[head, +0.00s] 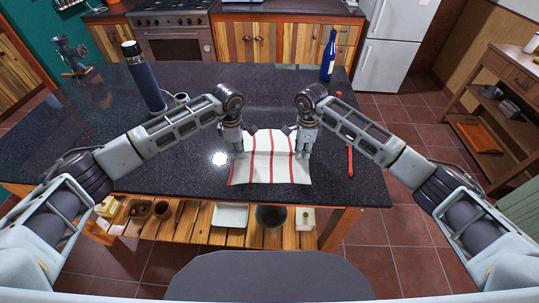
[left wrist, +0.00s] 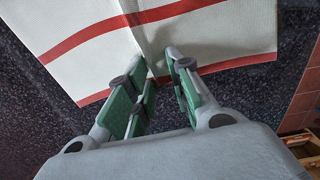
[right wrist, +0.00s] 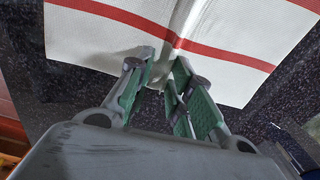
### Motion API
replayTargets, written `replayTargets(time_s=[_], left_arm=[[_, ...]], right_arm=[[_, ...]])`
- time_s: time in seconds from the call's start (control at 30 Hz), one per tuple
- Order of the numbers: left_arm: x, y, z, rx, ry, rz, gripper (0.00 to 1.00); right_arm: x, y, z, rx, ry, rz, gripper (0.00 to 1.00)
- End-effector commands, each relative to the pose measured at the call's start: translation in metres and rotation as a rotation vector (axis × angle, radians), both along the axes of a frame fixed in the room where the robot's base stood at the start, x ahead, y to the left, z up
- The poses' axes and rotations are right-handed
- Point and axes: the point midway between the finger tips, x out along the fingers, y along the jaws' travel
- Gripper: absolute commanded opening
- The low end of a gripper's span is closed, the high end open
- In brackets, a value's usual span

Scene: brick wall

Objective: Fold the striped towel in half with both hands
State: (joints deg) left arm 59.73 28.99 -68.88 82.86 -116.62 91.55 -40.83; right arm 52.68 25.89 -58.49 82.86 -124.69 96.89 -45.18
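The striped towel (head: 269,170), white with red stripes, lies on the dark countertop near its front edge. My left gripper (head: 239,152) is at the towel's left side, toward the far end. In the left wrist view its fingers (left wrist: 157,62) are close together around a raised crease of the towel (left wrist: 215,35). My right gripper (head: 301,151) is at the towel's right side, toward the far end. In the right wrist view its fingers (right wrist: 163,62) close around a similar crease of the towel (right wrist: 100,40). The exact pinched cloth is partly hidden by the fingers.
A dark blue flask (head: 145,80) and a small cup (head: 181,98) stand on the countertop (head: 70,135) at left. A blue bottle (head: 328,57) stands at the far right. A red utensil (head: 350,160) lies right of the towel. The counter left of the towel is clear.

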Motion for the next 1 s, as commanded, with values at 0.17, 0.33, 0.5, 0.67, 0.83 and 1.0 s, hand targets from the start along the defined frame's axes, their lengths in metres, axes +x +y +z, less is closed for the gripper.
replayTargets(time_s=[0.17, 0.33, 0.5, 0.67, 0.83, 1.0], left_arm=[[-0.0008, 0.0005, -0.0028, 0.002, 0.003, 0.0, 0.07], [-0.0009, 0.0007, -0.004, 0.002, 0.003, 0.0, 0.0], [-0.001, 0.0008, -0.0042, 0.003, 0.003, 0.0, 0.0], [-0.0011, 0.001, -0.0045, 0.003, 0.004, 0.001, 0.0], [-0.0012, 0.0012, -0.0047, 0.003, 0.004, 0.001, 0.0], [-0.0013, 0.0013, -0.0039, 0.004, 0.005, 0.001, 0.0]], right_arm=[[-0.0008, -0.0005, -0.0029, -0.002, 0.003, 0.0, 0.07], [-0.0009, -0.0005, -0.0038, -0.002, 0.003, 0.0, 0.0], [-0.001, -0.0007, -0.0042, -0.002, 0.004, 0.0, 0.0], [-0.0011, -0.0007, -0.0044, -0.002, 0.004, 0.0, 0.0], [-0.0012, -0.0008, -0.0045, -0.003, 0.004, -0.001, 0.0], [-0.0013, -0.0009, -0.0036, -0.003, 0.005, -0.001, 0.0]])
